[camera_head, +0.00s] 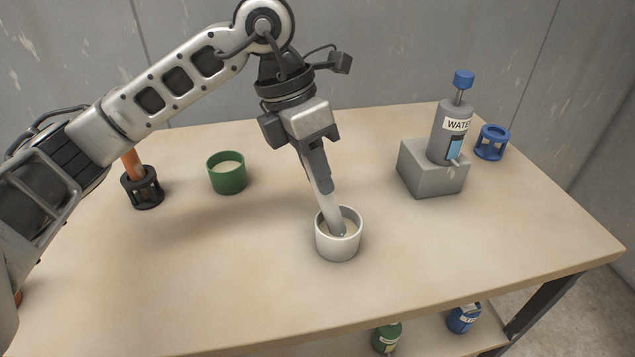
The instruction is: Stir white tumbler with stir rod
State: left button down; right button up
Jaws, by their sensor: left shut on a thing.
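The white tumbler (337,245) stands upright near the middle of the table, with pale contents inside. My left gripper (318,172) is above it, shut on the pale stir rod (327,204). The rod slants down to the right and its lower end is inside the tumbler. The rod's upper part is hidden by the fingers. My right gripper is not in view.
A green cup (227,175) with pale contents stands left of the tumbler. A black holder (142,189) with an orange handle stands farther left. The front table (250,290) is clear.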

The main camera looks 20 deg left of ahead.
pick_arm(q)
jog(key=shift+d, duration=0.1)
jog(key=shift+r, duration=0.15)
jog(key=shift+r+p, duration=0.25)
jog(key=shift+p, duration=0.1)
jog(key=shift+p+v, duration=1.3)
jog(key=shift+v, duration=0.8)
